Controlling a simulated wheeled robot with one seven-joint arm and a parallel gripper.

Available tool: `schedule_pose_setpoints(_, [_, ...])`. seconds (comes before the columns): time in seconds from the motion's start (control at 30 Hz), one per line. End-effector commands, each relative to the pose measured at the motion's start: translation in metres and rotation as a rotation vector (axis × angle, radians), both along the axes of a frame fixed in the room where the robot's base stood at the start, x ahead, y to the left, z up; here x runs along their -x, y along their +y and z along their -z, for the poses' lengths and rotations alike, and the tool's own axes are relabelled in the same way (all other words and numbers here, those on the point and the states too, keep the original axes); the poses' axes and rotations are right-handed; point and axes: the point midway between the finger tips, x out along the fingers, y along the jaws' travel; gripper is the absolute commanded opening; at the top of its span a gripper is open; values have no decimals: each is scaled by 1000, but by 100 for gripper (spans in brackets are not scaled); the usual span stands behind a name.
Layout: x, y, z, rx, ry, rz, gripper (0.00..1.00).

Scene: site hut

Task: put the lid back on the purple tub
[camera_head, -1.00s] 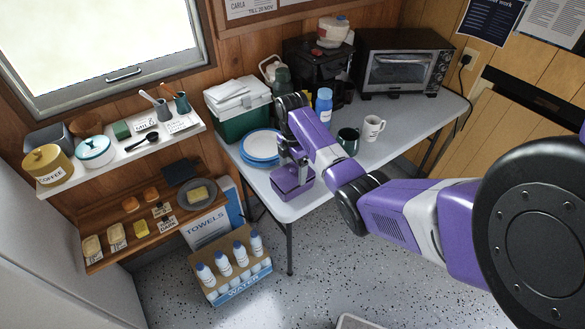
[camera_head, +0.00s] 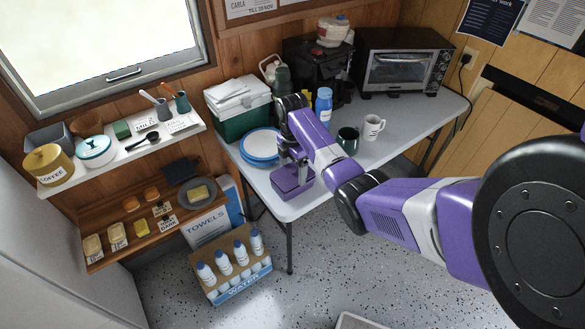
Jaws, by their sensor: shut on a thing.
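The purple tub (camera_head: 291,187) stands upright near the front left corner of the grey table (camera_head: 350,176). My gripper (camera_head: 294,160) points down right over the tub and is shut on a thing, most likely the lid. The lid is small and mostly hidden by my fingers and wrist. I cannot tell whether it touches the tub's rim.
Blue-rimmed plates (camera_head: 260,145) lie left of the tub, with a green and white cooler (camera_head: 238,112) behind. A blue bottle (camera_head: 323,105), a dark green mug (camera_head: 348,140) and a white mug (camera_head: 372,127) stand to the right. The table's front edge is close.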

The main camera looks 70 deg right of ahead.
Motion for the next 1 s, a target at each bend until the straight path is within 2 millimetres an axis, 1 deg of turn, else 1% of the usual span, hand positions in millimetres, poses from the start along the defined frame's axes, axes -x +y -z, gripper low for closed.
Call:
schedule_pose_setpoints(0.9, [0, 0, 3, 0, 0, 0, 49])
schedule_pose_setpoints(0.93, [0, 0, 3, 0, 0, 0, 90])
schedule_pose_setpoints(1.0, [0, 0, 3, 0, 0, 0, 100])
